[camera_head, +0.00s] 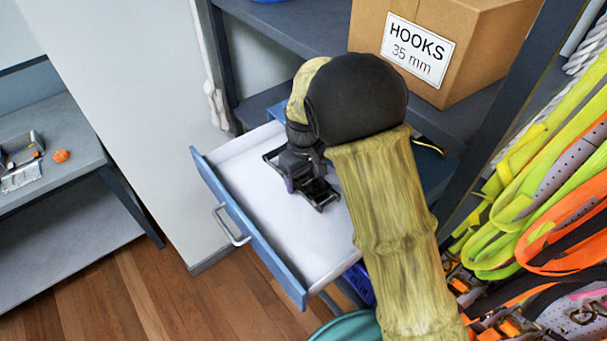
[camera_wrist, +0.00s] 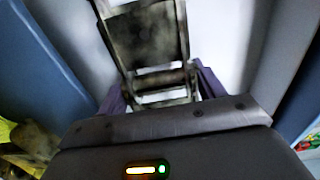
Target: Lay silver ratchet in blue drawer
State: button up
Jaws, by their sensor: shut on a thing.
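The blue drawer (camera_head: 262,238) is pulled open, with a white inside and a metal handle on its front. My gripper (camera_head: 302,180) is over the drawer's inside, pointing down, and is shut on the silver ratchet (camera_head: 320,194). The ratchet looks dark and tarnished, with a frame and a crossbar. In the wrist view the ratchet (camera_wrist: 152,40) stands out between the purple fingers of my gripper (camera_wrist: 160,88), with the pale drawer floor behind it. I cannot tell whether the ratchet touches the drawer floor. My arm hides the drawer's right part.
A cardboard box (camera_head: 450,30) labelled HOOKS 35 mm stands on the shelf behind. Bright straps (camera_head: 550,200) hang at the right. A grey bench (camera_head: 65,165) at the left holds small metal parts and an orange piece (camera_head: 61,156). A teal round container (camera_head: 350,327) is below the drawer.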

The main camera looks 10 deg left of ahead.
jog(key=shift+f+b, duration=0.75)
jog(key=shift+f, duration=0.6)
jog(key=o, duration=1.6)
notch_tip(320, 180, up, 17)
jog(key=b, duration=0.3)
jog(key=shift+r, duration=0.2)
